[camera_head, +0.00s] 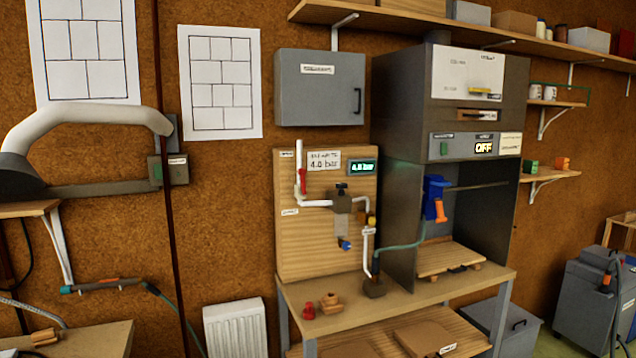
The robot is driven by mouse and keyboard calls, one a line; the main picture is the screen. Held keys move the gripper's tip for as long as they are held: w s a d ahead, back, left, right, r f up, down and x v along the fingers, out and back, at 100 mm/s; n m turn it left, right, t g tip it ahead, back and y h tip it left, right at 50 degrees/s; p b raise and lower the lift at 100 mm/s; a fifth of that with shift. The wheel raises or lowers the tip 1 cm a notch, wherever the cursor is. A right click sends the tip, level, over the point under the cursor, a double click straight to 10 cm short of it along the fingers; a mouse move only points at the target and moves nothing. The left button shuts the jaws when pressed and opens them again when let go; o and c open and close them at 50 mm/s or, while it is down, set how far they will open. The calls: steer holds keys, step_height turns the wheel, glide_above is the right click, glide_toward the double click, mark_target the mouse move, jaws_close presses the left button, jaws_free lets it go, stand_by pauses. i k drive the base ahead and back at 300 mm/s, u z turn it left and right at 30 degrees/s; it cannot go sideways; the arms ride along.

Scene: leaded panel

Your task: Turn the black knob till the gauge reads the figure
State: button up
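The black knob (341,186) sits on top of a small grey regulator body (341,203) on a wooden backboard (290,248). The green-lit digital gauge (363,167) is above and right of the knob. Its small figure looks like 4.0 or 4.8 bar; I cannot tell the digit after the point for sure. A white card (324,161) left of the gauge carries the handwritten figure 4.0 bar. My gripper is not in view, and nothing touches the knob.
White pipes and a red valve handle (302,181) flank the regulator at left. A grey cabinet (319,87) hangs above the board. A grey hood (465,95) stands right. Red and wooden pieces (330,301) lie on the bench (400,303) below.

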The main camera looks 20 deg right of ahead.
mark_target(341, 186)
steer(key=z, duration=0.4)
steer(key=k, duration=0.15)
steer(key=u, duration=1.95)
steer(key=k, duration=1.35)
steer(key=z, duration=1.2)
steer(key=i, duration=1.25)
steer(key=z, duration=0.05)
